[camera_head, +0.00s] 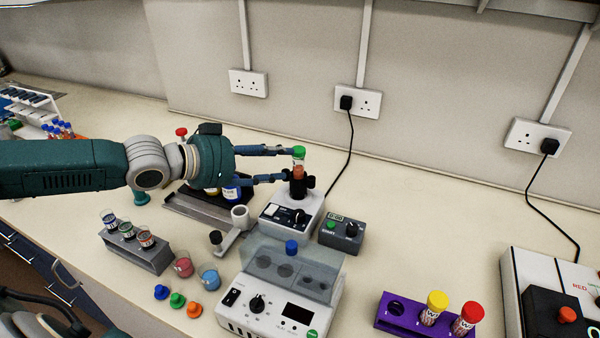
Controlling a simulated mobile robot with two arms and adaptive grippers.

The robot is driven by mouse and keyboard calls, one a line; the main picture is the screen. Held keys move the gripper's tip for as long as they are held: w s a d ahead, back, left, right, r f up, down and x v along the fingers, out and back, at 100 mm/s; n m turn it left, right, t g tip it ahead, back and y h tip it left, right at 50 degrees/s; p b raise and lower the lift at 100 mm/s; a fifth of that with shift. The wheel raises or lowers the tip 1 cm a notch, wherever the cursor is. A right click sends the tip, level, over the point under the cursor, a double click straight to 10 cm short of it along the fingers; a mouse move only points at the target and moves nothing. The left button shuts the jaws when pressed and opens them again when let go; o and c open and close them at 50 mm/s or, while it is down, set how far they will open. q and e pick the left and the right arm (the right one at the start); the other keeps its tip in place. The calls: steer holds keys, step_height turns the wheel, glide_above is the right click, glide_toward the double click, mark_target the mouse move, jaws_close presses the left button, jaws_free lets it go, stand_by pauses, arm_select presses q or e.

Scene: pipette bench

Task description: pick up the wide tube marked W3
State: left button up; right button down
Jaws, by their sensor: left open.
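A tube with a green cap (299,151) and orange contents stands upright in the dark holder on top of a small white mixer (290,215). I cannot read a mark on it. My left gripper (289,164) reaches in from the left and is open, its fingertips close beside this tube; I cannot tell whether they touch it. A purple rack (392,327) at the lower right holds a yellow-capped wide tube (433,309) and a red-capped wide tube (467,320). Their labels start with W, but I cannot read the digits. Its left hole is empty. My right gripper is not in view.
A grey rack (150,258) with several small vials stands at the left, near two cups and loose caps. A grey control box (341,234) and a white device with a clear lid (262,312) stand near the mixer. A larger white machine (520,270) fills the right edge.

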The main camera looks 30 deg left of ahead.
mark_target(296, 158)
arm_select(q)
steer(key=shift+w+d+f+p, duration=0.15)
steer(key=shift+w+d+p, duration=0.15)
steer(key=shift+w, duration=0.35)
steer(key=shift+w+d+f, duration=0.25)
steer(key=shift+w+f, duration=0.1)
steer(key=shift+w, duration=0.2)
steer(key=shift+w+d+p, duration=0.15)
steer(key=shift+w+p, duration=0.2)
steer(key=shift+p, duration=0.1)
steer(key=p+x, duration=0.1)
steer(key=x, duration=0.2)
steer(key=shift+w+d+f+p, duration=0.15)
steer(key=shift+w+p, duration=0.2)
steer(key=shift+w+d+f, duration=0.15)
steer(key=shift+w+f, duration=0.1)
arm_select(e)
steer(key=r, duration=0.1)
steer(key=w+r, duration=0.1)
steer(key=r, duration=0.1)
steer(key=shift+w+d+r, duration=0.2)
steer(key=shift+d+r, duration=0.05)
